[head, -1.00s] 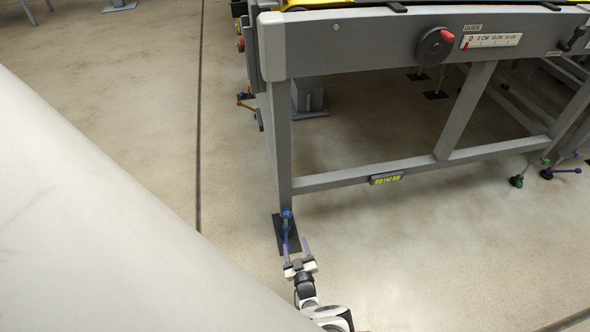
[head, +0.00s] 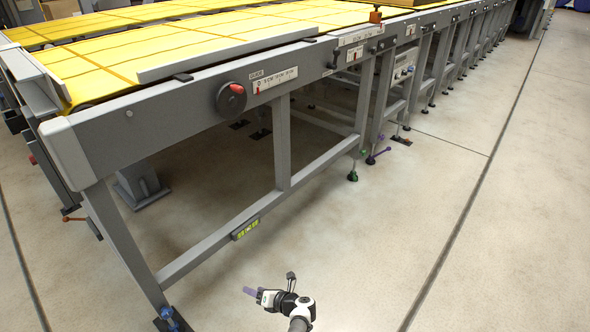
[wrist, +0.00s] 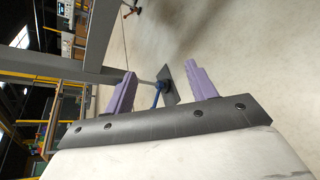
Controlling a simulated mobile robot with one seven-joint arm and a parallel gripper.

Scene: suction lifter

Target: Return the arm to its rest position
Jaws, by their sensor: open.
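My gripper (head: 250,292) shows at the bottom of the head view, low over the floor and in front of the conveyor frame. In the wrist view its two purple fingers (wrist: 160,92) stand apart with nothing between them. Beyond the fingers is a conveyor foot with a blue handle (wrist: 159,92) on a dark floor plate (wrist: 168,80). The same blue foot (head: 172,318) is at the lower left in the head view, apart from my gripper.
A long conveyor with a yellow belt (head: 210,32) runs from left to far right. Its side carries a black knob with a red grip (head: 231,98). A level (head: 245,229) sits on the lower rail. The floor (head: 430,200) to the right is clear.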

